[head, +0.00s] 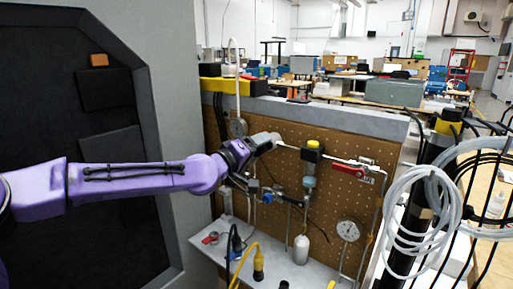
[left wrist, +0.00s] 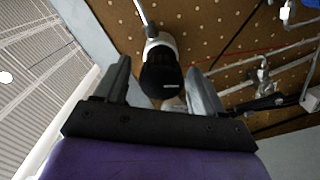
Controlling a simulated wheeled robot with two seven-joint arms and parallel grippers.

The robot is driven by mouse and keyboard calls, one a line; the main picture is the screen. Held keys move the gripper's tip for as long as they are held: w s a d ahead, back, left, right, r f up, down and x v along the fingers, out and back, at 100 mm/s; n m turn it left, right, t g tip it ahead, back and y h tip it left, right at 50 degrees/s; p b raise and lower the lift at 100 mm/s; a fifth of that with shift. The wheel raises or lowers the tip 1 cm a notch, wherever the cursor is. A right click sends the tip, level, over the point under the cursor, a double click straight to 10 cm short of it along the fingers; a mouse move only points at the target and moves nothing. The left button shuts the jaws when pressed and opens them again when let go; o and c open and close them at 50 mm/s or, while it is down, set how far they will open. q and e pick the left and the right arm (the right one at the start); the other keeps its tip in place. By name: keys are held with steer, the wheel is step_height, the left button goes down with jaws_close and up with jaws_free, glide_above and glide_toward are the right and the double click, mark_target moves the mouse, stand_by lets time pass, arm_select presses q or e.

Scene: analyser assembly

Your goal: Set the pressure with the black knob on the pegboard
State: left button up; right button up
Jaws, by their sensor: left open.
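The black knob (left wrist: 160,78) shows in the left wrist view on the end of a pale round fitting, with a thin metal tube running up from it. My left gripper (left wrist: 163,90) is open, with one finger on each side of the knob. A gap shows between the knob and each finger; depth is hard to judge. In the head view my left gripper (head: 262,143) is at the upper middle of the brown pegboard (head: 335,205). There I cannot make out the knob, which the gripper seems to hide. My right gripper is not in view.
A red-handled valve (head: 372,168), a yellow-topped fitting (head: 312,152) and a white dial gauge (head: 348,230) are on the pegboard. Coiled clear tubing (head: 420,220) hangs at right. A grey ledge (head: 285,265) runs below.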

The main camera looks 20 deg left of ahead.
arm_select(q)
steer(key=c, duration=1)
steer(key=shift+f+m+b, duration=0.1)
steer(key=shift+m+b, duration=0.6)
steer(key=shift+m, duration=0.4)
steer(key=o, duration=1)
